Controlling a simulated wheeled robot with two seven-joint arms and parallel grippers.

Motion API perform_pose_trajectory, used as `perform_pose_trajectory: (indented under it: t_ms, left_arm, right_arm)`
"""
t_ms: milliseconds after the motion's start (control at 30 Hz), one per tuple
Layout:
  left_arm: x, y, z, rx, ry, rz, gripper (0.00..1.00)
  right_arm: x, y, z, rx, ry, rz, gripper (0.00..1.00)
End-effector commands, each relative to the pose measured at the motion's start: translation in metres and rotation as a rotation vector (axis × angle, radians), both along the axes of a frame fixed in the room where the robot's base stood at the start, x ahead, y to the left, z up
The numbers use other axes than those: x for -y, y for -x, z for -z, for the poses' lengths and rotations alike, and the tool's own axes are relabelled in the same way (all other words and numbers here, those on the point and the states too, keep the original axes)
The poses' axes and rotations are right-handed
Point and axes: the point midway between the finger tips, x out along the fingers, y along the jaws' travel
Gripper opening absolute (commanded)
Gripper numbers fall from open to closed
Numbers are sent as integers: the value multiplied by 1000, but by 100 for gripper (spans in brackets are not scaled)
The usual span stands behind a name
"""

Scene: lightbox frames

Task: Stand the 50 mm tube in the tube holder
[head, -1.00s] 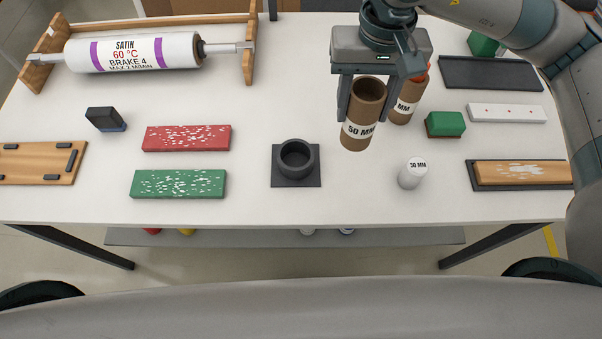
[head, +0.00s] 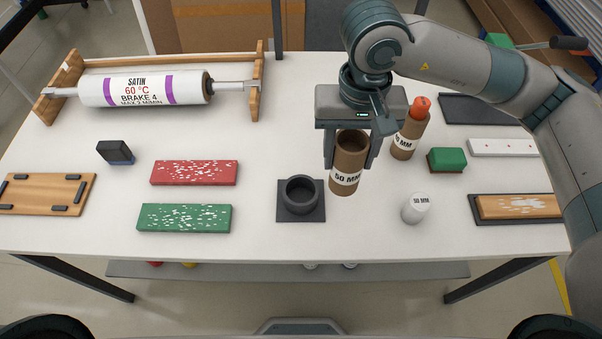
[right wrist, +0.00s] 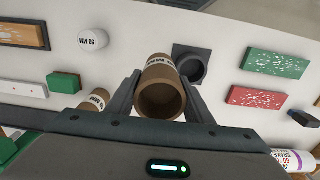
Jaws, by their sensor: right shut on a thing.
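The brown 50 mm tube (head: 346,181) hangs upright in my right gripper (head: 350,160), its "50 MM" label facing me. The gripper's two fingers are shut on its sides. The dark tube holder (head: 286,212), a round cup on a square base, stands on the table just left of the tube. The cup is empty. The tube is apart from the holder and not over it. In the right wrist view the tube (right wrist: 162,75) shows its open end between the fingers, with the holder (right wrist: 205,54) just beyond to the right. My left gripper is not in view.
A white "50 MM" cap (head: 414,213) stands right of the tube. A second brown tube (head: 404,147) with an orange top is close behind the gripper at right. A green block (head: 446,160) lies further right. Red (head: 194,173) and green (head: 184,218) speckled blocks lie left of the holder.

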Motion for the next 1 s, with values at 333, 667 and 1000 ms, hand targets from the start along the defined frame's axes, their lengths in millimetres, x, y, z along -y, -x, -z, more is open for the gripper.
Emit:
perform_pose_trajectory:
  t_ms: [333, 667, 1000]
  left_arm:
    - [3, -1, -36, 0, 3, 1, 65]
    - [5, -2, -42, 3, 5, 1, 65]
    - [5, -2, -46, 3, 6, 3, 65]
  right_arm:
    - [-66, -9, 35, -5, -1, -2, 23]
    - [-85, -14, 51, -1, 0, -1, 23]
    - [-85, -13, 55, -3, 0, 1, 23]
